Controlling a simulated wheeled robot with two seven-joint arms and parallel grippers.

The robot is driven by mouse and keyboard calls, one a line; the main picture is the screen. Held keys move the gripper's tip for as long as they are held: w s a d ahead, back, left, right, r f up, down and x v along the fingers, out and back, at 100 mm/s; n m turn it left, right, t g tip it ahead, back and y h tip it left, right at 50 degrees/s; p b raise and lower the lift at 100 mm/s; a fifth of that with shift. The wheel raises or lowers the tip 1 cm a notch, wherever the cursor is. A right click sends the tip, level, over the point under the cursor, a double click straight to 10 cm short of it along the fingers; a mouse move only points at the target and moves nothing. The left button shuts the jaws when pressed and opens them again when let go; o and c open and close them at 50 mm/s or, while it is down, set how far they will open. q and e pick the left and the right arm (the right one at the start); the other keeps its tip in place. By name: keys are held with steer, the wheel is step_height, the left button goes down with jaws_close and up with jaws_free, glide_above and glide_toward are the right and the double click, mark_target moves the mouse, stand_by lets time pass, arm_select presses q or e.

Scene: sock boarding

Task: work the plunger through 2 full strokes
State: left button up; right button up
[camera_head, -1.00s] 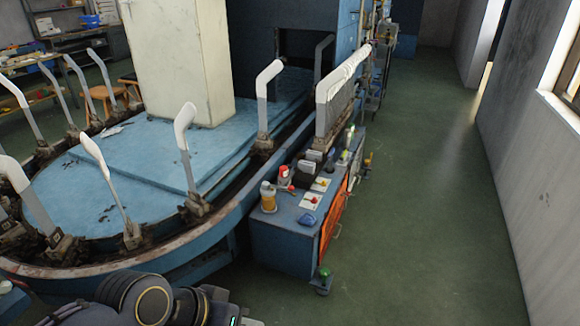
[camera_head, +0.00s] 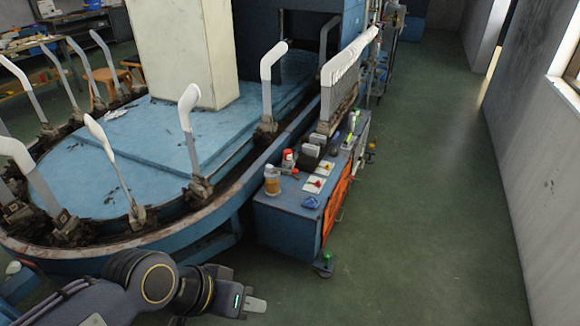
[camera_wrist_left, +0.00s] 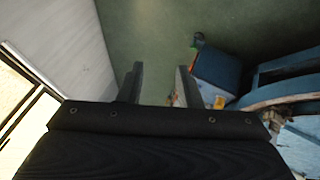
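I cannot pick out the plunger for certain. Small items stand on the blue cabinet (camera_head: 285,222), among them an amber container with a pale top (camera_head: 272,183) and a red-capped can (camera_head: 288,160); any plunger on them is too small to tell. My left gripper (camera_head: 254,304) is low in the head view, in front of the cabinet and apart from it. In the left wrist view its two fingers (camera_wrist_left: 160,80) stand apart with nothing between them, and the cabinet (camera_wrist_left: 222,70) lies beyond to the right. My right gripper is not in view.
A blue oval machine (camera_head: 150,140) with upright sock forms (camera_head: 188,105) on its rim fills the left. A row of white socks (camera_head: 345,62) hangs behind the cabinet items. Green floor (camera_head: 430,200) is clear to the right, up to a grey wall (camera_head: 530,170).

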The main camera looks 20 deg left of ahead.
arm_select(q)
jaws_close()
stand_by(1.5)
